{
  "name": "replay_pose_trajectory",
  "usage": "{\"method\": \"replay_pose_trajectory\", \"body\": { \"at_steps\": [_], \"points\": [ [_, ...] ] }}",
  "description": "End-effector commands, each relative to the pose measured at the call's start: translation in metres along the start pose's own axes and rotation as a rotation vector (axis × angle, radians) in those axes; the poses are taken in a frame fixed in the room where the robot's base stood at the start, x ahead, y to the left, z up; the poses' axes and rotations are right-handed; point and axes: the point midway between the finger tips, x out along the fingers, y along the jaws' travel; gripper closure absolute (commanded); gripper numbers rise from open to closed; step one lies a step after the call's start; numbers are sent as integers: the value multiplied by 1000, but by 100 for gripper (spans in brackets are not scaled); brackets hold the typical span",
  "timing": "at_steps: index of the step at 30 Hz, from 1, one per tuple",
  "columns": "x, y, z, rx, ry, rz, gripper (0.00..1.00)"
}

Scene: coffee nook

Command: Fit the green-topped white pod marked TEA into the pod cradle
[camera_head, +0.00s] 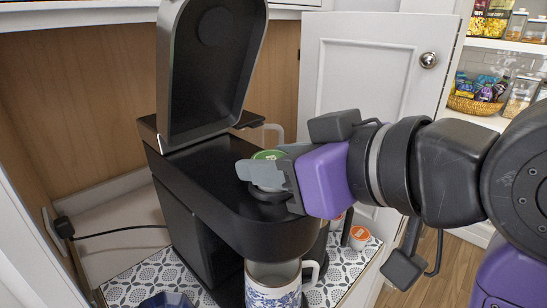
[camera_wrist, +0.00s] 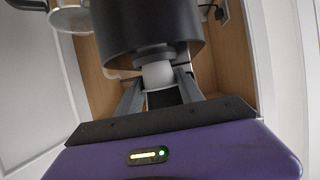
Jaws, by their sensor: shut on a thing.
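The white pod with a green top (camera_head: 268,155) is between the grey fingers of my gripper (camera_head: 264,172), which is shut on it. The pod's white side shows between the fingers in the wrist view (camera_wrist: 158,75). The TEA marking cannot be read. The pod is upright over the front of the black coffee machine (camera_head: 215,215), whose lid (camera_head: 208,75) stands open. The dark round pod cradle (camera_head: 268,194) is directly below the pod, partly hidden by my fingers. I cannot tell whether the pod touches it.
A blue-patterned mug (camera_head: 272,287) stands under the machine's front. An orange-topped pod (camera_head: 360,237) is on the patterned mat (camera_head: 130,289) to the right. A dark blue item (camera_head: 166,300) is at the front left. A white cabinet door (camera_head: 365,70) stands behind my arm.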

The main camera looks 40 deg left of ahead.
Motion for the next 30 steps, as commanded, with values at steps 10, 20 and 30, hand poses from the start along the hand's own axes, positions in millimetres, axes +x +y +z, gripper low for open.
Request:
{"method": "replay_pose_trajectory", "body": {
  "at_steps": [10, 20, 30],
  "points": [
    [0, 0, 0, 0, 0, 0, 93],
    [2, 0, 6, 0, 0, 0, 93],
    [4, 0, 10, 0, -1, 0, 93]
  ]
}}
